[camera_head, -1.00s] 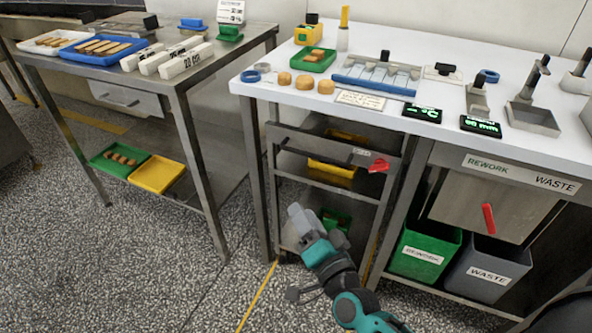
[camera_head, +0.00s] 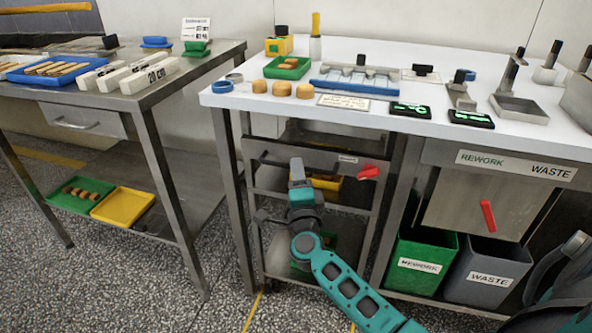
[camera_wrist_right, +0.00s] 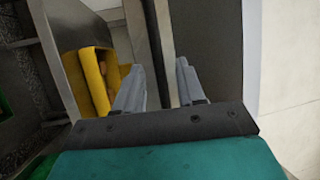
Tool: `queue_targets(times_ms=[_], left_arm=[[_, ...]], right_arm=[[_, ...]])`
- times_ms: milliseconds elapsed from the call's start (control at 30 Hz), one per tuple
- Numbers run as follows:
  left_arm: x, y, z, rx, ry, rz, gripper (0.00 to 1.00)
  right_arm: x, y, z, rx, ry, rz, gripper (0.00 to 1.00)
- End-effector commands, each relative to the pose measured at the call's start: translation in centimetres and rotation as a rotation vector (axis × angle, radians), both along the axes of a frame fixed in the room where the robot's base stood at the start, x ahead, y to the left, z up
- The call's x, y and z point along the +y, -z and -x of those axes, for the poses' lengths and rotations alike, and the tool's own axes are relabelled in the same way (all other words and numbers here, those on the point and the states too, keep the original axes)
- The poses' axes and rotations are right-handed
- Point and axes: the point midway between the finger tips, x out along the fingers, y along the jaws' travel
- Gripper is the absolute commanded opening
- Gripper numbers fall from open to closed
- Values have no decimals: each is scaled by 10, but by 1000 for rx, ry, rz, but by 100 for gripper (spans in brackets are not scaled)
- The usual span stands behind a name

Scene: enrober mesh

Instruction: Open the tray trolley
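The tray trolley (camera_head: 264,143) stands under the white worktop in the head view. It is a metal frame with a dark handle bar across its upper front and a red latch (camera_head: 369,172) at the right. A yellow tray (camera_head: 325,182) shows inside, and also in the right wrist view (camera_wrist_right: 88,75). My right gripper (camera_head: 297,165) is at the handle bar, overlapping it. In the right wrist view its two fingers (camera_wrist_right: 158,85) are apart, with a dark bar (camera_wrist_right: 158,40) seen between them. I cannot tell whether they touch it. My left gripper is not in view.
A green rework bin (camera_head: 420,262) and a grey waste bin (camera_head: 488,278) stand right of the trolley. A steel table (camera_head: 165,95) with a lower shelf stands to the left. Speckled floor (camera_head: 180,300) is clear in front.

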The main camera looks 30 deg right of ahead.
Motion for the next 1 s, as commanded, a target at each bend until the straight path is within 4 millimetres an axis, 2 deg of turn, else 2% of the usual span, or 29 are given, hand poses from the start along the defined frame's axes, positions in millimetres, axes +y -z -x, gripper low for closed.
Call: queue_targets(times_ms=[200,567,900,1000], left_arm=[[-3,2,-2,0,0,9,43],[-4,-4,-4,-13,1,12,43],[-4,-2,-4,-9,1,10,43],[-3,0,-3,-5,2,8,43]], right_arm=[[-10,-4,-20,0,0,1,39],[-12,-4,-24,1,-1,1,38],[-12,-4,-23,1,-1,1,6],[-12,-4,-23,1,-1,1,0]])
